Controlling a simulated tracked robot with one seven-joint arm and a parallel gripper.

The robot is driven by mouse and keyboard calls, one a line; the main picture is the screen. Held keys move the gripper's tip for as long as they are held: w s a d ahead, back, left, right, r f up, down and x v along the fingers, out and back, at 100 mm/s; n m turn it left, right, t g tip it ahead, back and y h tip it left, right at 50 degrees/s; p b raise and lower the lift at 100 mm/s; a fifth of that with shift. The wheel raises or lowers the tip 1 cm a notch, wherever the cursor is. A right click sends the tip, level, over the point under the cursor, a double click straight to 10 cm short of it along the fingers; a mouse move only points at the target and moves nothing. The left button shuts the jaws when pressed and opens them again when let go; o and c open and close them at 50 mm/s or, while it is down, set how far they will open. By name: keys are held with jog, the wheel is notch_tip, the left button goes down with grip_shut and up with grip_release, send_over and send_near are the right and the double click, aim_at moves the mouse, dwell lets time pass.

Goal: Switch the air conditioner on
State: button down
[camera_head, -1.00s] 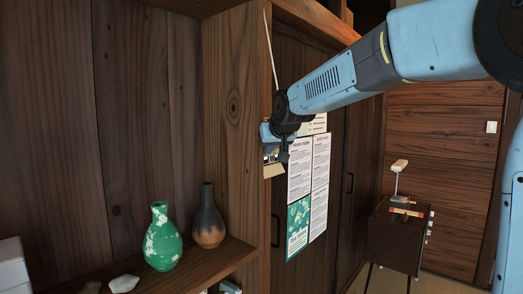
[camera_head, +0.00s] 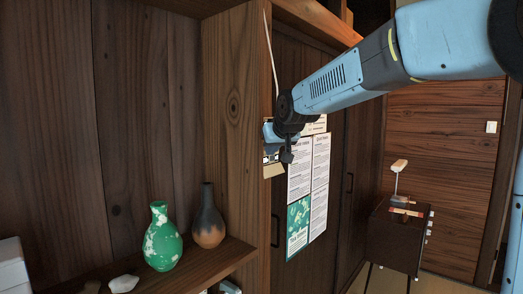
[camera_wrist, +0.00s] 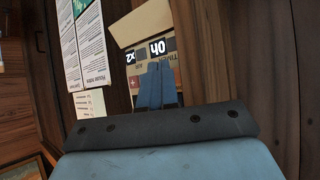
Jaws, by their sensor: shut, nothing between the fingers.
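A small wall control panel (camera_wrist: 137,58) shows in the wrist view, upside down, with dark displays reading "0h" and "x2", a red mark at its left and a tan flap (camera_wrist: 141,22) standing out from it. The flap also shows in the head view (camera_head: 273,171), on the side of the wooden post. My gripper (camera_wrist: 160,68) is shut and empty, its two blue fingers together in front of the panel's lower part as pictured. The fingers hide part of the panel face, and I cannot tell whether they touch it. In the head view my wrist hides most of the panel.
Printed notices (camera_head: 309,185) hang on the dark door right of the panel. A green vase (camera_head: 162,240) and a dark vase (camera_head: 208,220) stand on the shelf at left. A white cord (camera_head: 270,50) runs above the panel. A dark cabinet (camera_head: 393,243) stands farther back.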

jog(key=shift+s+d, duration=0.95)
jog(key=shift+d, duration=0.2)
jog(key=shift+s+d, duration=0.9)
jog(key=shift+d, duration=0.25)
dwell(0.4)
